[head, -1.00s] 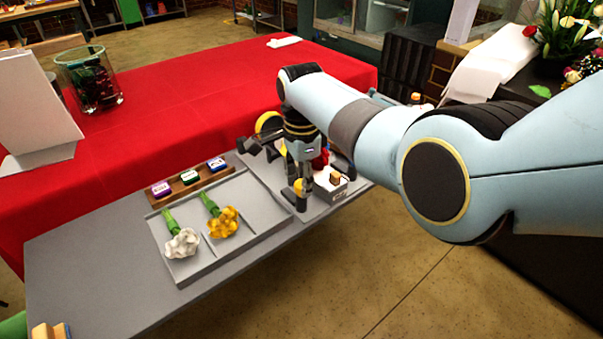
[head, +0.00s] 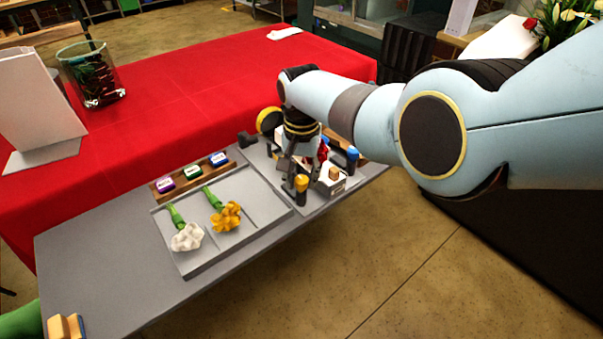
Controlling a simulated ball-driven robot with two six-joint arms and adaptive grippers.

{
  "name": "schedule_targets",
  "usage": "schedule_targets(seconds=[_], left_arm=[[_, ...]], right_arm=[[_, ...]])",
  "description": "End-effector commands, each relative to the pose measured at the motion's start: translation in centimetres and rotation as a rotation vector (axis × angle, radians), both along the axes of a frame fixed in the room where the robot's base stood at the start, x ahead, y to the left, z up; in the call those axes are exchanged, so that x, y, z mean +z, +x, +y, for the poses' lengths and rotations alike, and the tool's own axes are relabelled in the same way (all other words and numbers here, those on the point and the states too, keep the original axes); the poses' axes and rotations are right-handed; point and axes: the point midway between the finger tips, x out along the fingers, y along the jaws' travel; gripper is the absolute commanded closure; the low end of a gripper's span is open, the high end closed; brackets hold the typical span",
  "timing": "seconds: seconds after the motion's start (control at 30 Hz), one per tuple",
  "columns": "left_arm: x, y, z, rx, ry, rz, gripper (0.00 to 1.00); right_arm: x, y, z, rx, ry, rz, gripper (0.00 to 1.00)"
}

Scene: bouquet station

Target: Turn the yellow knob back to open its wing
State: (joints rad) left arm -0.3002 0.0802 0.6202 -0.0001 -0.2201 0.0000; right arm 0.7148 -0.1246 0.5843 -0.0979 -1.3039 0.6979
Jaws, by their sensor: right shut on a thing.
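The yellow knob (head: 301,183) is a yellow cap on a dark post, standing at the near edge of the grey fixture plate (head: 318,203). My right gripper (head: 293,175) comes down beside and behind it. It is shut on the knob, though the contact is small and partly hidden. A blue-capped post (head: 352,157) stands farther right on the plate. Something red (head: 322,151) shows just beside the gripper. The wing is hard to make out behind the gripper. My left gripper is out of view.
A grey tray (head: 192,270) left of the fixture holds a white flower (head: 187,237) and a yellow flower (head: 226,216). A small white box (head: 330,183) stands close right of the knob. Colored blocks sit on a wooden rack (head: 160,196) behind the tray.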

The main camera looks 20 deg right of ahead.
Motion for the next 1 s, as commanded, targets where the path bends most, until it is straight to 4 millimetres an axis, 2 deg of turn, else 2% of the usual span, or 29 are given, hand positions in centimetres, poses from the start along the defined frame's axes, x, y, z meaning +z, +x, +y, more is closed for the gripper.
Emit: schedule_targets(seconds=[0.33,0.87,0.9,1.0], left_arm=[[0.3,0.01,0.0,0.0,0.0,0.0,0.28],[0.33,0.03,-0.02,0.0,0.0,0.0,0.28],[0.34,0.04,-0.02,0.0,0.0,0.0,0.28],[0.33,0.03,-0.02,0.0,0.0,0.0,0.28]], right_arm=[[0.13,0.13,0.01,0.143,0.001,-0.003,1.0],[0.13,0.16,0.02,0.17,0.0,-0.004,1.0],[0.13,0.15,0.03,0.17,0.0,-0.004,0.69],[0.12,0.14,0.04,0.169,0.0,-0.004,0.56]])
